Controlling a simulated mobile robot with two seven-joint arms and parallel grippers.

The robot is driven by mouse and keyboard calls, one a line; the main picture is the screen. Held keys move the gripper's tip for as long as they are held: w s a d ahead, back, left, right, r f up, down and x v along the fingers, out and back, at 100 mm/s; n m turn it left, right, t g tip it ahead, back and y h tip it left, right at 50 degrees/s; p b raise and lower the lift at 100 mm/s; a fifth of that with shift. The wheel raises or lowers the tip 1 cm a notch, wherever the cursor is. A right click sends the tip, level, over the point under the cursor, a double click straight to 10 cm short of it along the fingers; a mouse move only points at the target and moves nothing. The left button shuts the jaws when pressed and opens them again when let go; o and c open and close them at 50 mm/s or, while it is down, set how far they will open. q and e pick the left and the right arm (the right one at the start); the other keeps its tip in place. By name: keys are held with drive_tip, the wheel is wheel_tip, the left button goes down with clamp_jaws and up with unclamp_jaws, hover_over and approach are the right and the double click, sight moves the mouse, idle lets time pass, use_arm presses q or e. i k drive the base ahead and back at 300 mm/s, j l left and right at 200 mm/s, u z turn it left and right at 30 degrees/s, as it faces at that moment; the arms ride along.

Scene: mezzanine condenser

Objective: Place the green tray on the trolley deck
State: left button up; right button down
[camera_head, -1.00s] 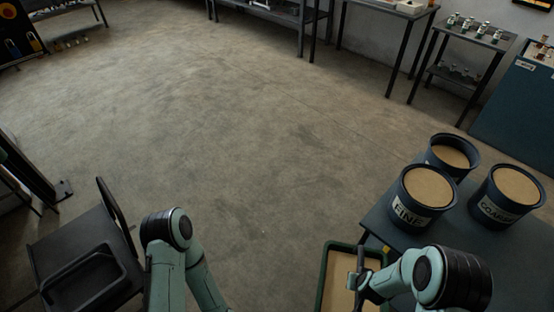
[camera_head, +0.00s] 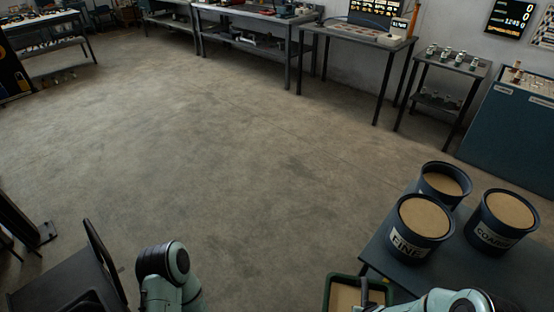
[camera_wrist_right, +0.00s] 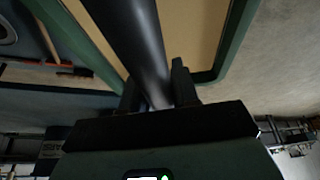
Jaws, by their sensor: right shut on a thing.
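The green tray (camera_head: 345,277) is at the bottom of the head view, right of centre, partly cut off by the frame. It has a green rim and a tan inside. In the right wrist view its green rim (camera_wrist_right: 238,40) surrounds the tan surface, with a thick dark bar crossing in front. My right gripper (camera_wrist_right: 157,95) is shut on this dark bar, apparently the tray's handle. A black flat deck with an upright handle, seemingly the trolley (camera_head: 55,275), is at the lower left of the head view, partly cut off. My left arm shows beside it, but its gripper is out of frame.
A dark blue table (camera_head: 395,262) beside the tray holds a FINE bucket (camera_head: 421,245), a COARSE bucket (camera_head: 490,237) and a third bucket (camera_head: 440,190). Benches line the back wall. The middle floor (camera_head: 230,150) is clear.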

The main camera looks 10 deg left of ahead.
sight(60, 287)
drive_tip(key=i+j+z, duration=0.2)
drive_tip(key=j+z, duration=0.2)
drive_tip(key=j, duration=0.25)
drive_tip(key=i+j+z, duration=0.1)
drive_tip(key=j+z, duration=0.15)
drive_tip(key=i+j+z, duration=0.15)
drive_tip(key=j+z, duration=0.15)
drive_tip(key=j, duration=0.5)
drive_tip(key=j+z, duration=0.3)
drive_tip(key=j, duration=0.45)
drive_tip(key=j+z, duration=0.3)
drive_tip(key=j, duration=0.55)
drive_tip(key=k+j+z, duration=0.1)
drive_tip(key=j+z, duration=0.2)
drive_tip(key=j, duration=0.45)
